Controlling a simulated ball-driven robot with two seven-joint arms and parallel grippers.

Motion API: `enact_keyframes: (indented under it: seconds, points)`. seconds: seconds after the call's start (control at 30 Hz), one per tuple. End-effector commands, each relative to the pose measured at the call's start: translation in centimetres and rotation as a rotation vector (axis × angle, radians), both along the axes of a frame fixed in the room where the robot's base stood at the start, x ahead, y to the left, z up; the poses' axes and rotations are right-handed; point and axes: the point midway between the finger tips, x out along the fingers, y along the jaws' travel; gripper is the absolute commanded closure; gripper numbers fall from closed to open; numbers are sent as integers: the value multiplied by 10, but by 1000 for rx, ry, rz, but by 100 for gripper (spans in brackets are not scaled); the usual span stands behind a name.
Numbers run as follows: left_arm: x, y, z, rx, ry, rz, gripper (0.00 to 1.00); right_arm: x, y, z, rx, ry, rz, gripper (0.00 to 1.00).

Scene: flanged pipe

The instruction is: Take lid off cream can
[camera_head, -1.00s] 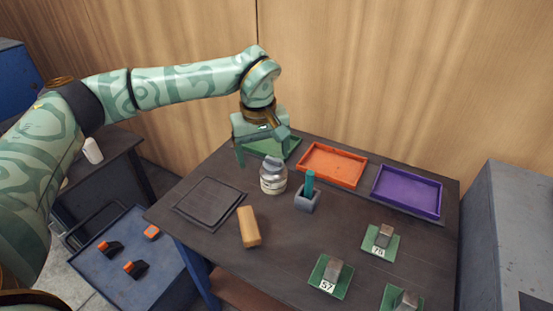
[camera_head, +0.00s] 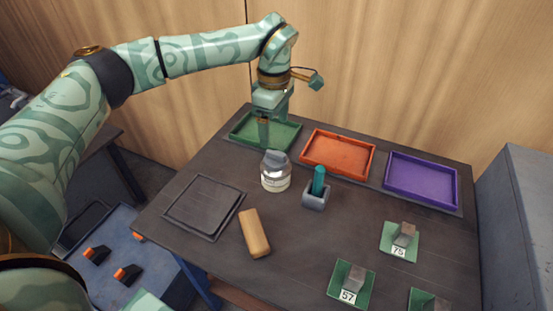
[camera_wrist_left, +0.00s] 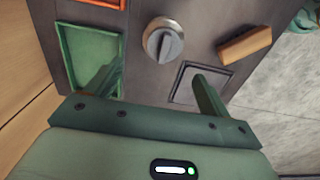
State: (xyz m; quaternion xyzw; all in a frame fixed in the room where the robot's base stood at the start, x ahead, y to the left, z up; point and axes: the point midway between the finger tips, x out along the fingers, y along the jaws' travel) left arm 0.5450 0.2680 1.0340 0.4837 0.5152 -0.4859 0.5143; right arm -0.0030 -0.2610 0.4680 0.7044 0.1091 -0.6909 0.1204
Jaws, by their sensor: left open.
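The cream can (camera_head: 276,182) stands upright on the dark table, a pale jar with a label. Its grey lid (camera_head: 275,158) with a raised grip sits on top. The lid also shows from above in the left wrist view (camera_wrist_left: 163,42), its ridge running nearly up and down the picture. My left gripper (camera_head: 268,132) is open and empty, pointing down above and behind the can, near the green tray. In the wrist view its fingers (camera_wrist_left: 155,75) are spread wide, with the lid beyond them and apart from both. My right gripper is not in view.
Green (camera_head: 290,139), orange (camera_head: 372,160) and purple (camera_head: 455,195) trays line the back. A grey holder with a teal item (camera_head: 315,198) stands right of the can. A dark square plate (camera_head: 203,207) and a tan block (camera_head: 254,233) lie in front. Numbered green pads are at front right.

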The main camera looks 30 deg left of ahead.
Motion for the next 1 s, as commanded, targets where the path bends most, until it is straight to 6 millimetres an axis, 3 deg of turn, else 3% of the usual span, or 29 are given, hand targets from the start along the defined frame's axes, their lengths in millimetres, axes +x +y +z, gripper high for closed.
enact_keyframes:
  seconds: [0.03,0.1,0.33,0.6,0.87,0.9,1.0]
  points:
    - [0,0,-15,0,3,-2,19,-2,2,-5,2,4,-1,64]
    - [0,0,-26,-1,3,-2,19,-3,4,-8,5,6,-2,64]
    - [-1,1,-45,0,0,-2,19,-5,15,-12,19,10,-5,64]
    - [-5,2,-87,0,1,-2,19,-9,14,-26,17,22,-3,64]
    - [-5,2,-90,0,-3,-3,19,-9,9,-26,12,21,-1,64]
    - [-5,2,-90,0,-2,-3,22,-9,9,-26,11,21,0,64]
    - [-5,2,-90,0,-2,-3,50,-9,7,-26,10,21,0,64]
